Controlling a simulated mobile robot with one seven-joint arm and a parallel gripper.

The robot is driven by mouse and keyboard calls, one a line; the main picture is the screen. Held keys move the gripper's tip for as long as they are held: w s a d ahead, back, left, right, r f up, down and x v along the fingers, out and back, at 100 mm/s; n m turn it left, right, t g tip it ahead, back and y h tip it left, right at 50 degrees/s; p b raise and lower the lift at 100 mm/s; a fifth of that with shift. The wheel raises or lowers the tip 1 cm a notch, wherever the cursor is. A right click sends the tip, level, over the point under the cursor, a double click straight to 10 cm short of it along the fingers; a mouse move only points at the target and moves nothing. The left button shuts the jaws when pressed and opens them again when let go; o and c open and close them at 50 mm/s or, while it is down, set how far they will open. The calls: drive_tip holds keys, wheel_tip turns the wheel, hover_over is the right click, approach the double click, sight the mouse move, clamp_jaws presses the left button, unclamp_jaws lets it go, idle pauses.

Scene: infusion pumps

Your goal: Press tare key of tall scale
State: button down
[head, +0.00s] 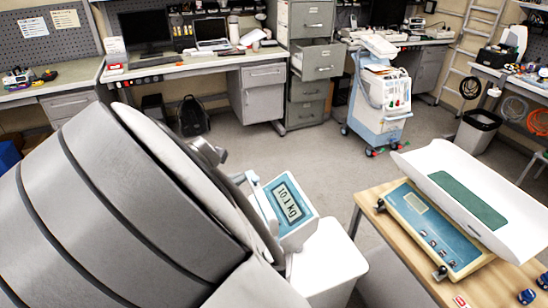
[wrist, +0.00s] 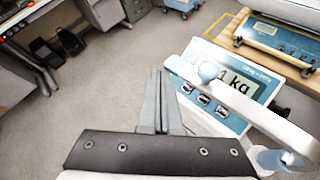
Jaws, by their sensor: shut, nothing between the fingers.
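The tall scale's display head (head: 284,206) shows right of my arm in the head view, with a blue-edged panel reading about 10.1 kg. In the wrist view the panel (wrist: 262,62) is tilted, with "1 kg" visible and a row of dark keys (wrist: 204,99) along its lower left side. The key labels are too small to read. A white rail (wrist: 245,105) crosses in front of the panel and hides part of it. My gripper (wrist: 160,73) is shut and empty, left of the keys; I cannot tell its exact distance from them.
A wooden table (head: 369,212) at right bears a second scale with a blue front panel (head: 432,226) and a white tray (head: 425,165). A blue-white cart (head: 381,95), a bin (head: 477,130) and desks stand behind. The middle floor (head: 290,150) is clear.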

drive_tip(key=b, duration=0.8)
hover_over(259, 209)
drive_tip(key=a, duration=0.1)
drive_tip(key=f, duration=0.7)
drive_tip(key=shift+s+a, duration=0.15)
drive_tip(key=shift+s, duration=0.15)
drive_tip(key=shift+w+d+f+b, duration=0.15)
drive_tip(key=shift+d+f+b, duration=0.15)
drive_tip(key=shift+f+b, duration=0.15)
idle(0.6)
drive_tip(key=shift+d+f+b, duration=0.2)
drive_tip(key=shift+f+b, duration=0.1)
drive_tip(key=shift+b, duration=0.3)
drive_tip(key=shift+w+d+f+b, duration=0.1)
drive_tip(key=shift+d+f+b, duration=0.05)
drive_tip(key=shift+f+b, duration=0.2)
idle(0.3)
drive_tip(key=shift+r, duration=0.15)
drive_tip(key=shift+a+r+p, duration=0.35)
drive_tip(key=shift+r+p, duration=0.25)
drive_tip(key=shift+p, duration=0.15)
drive_tip(key=shift+r, duration=0.1)
